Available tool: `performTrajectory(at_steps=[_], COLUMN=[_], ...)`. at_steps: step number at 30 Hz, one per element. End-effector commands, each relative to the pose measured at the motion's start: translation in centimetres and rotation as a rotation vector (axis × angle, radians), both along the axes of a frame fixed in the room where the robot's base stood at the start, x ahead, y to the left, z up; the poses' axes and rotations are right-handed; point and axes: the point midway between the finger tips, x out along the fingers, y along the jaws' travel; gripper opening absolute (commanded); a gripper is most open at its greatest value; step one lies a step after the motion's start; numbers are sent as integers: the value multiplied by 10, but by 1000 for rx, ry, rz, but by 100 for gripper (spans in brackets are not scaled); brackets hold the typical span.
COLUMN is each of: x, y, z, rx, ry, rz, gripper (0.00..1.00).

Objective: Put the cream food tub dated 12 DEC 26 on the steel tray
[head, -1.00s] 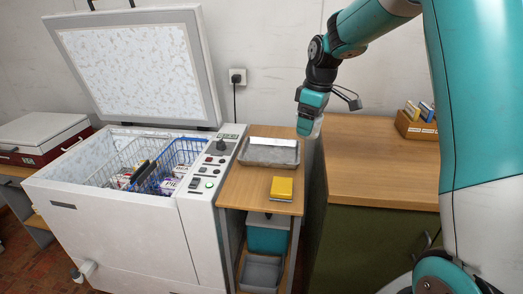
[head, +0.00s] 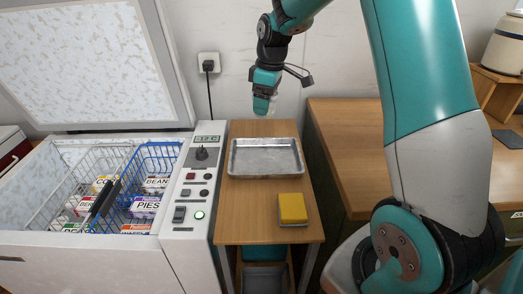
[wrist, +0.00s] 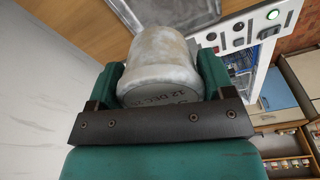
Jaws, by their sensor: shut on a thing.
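My gripper (head: 263,104) hangs above the back of the wooden stand, behind the steel tray in the head view. In the wrist view its green fingers are shut on a frosted, pale grey-white tub (wrist: 163,62). Printing on the tub's end reads "12 DEC 2", with the last part hard to read. The tub is mostly hidden behind the gripper in the head view. The steel tray (head: 265,173) lies flat and empty on the stand.
A yellow block-like item (head: 292,208) sits in front of the tray on the stand (head: 235,222). To the left is an open chest freezer with a blue wire basket (head: 152,160) of food boxes. A wooden counter (head: 345,135) stands to the right.

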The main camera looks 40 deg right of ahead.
Motion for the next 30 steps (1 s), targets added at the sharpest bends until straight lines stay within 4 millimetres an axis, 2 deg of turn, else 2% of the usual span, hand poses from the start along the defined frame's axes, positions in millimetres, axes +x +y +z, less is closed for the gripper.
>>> performTrajectory(at_steps=[1, 6, 12, 20, 27, 30], x=[-1, -1, -1, -1, -1, 0], y=[1, 0, -1, -3, -3, -3], z=[-15, -64, -110, -133, -164, -166], rx=[2, 3, 2, 1, 0, -1], ry=[7, 7, 5, 2, 0, -2], rz=[0, 1, -2, -4, -4, -4], gripper=[40, 40, 40, 40, 40, 40])
